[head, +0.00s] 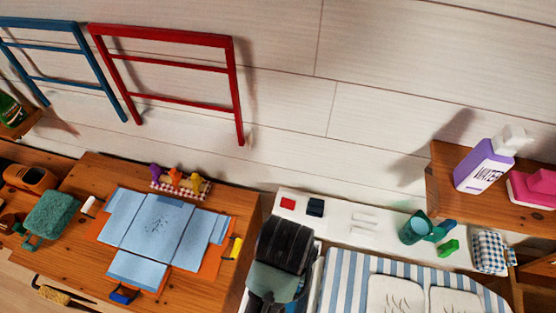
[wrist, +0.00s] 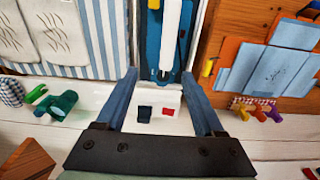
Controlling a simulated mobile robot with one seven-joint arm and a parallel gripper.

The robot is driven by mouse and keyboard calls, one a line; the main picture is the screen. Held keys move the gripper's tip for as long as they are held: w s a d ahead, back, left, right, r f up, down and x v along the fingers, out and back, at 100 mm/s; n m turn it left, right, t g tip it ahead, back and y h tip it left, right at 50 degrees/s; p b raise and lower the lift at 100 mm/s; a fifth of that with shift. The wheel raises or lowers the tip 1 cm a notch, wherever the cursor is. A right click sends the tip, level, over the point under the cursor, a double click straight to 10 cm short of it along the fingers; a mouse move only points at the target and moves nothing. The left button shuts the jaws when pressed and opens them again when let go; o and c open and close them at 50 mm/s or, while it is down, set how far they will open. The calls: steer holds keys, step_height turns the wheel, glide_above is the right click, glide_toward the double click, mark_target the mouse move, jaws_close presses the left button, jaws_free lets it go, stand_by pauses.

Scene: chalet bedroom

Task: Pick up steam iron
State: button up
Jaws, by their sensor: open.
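A teal thing with a rounded body (head: 414,230) stands on the white surface behind the striped board in the head view. It looks like the steam iron, but its shape is too small to be sure. It also shows at the left of the wrist view (wrist: 62,104). My gripper (wrist: 158,74) is open, with its two blue fingers apart and nothing between them. It is well to one side of the teal thing and does not touch it. In the head view my dark arm end hides part of the white surface, and the fingertips are not clear.
A striped board (head: 342,275) carries folded cloths. A wooden shelf (head: 440,185) above it holds a purple bottle (head: 480,165) and a pink thing (head: 535,187). A checked item (head: 490,252) sits at right. A wooden table (head: 100,172) with blue sheets stands left.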

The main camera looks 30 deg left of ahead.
steer(key=shift+g, duration=0.3)
steer(key=f, duration=0.2)
steer(key=f+b, duration=0.1)
steer(key=f, duration=0.1)
steer(key=s+f+b, duration=0.1)
steer(key=f, duration=0.2)
steer(key=shift+a, duration=0.2)
steer(key=shift+w+a+f+p, duration=0.1)
steer(key=shift+f+p, duration=0.2)
steer(key=shift+f, duration=0.7)
steer(key=shift+s+a+f+p, duration=0.15)
steer(key=shift+f+p, duration=0.1)
steer(key=shift+f, duration=0.8)
steer(key=shift+w+a+f+p, duration=0.15)
steer(key=shift+f+p, duration=0.15)
steer(key=shift+f, duration=0.7)
jaws_close()
steer(key=shift+w+d+r, duration=0.1)
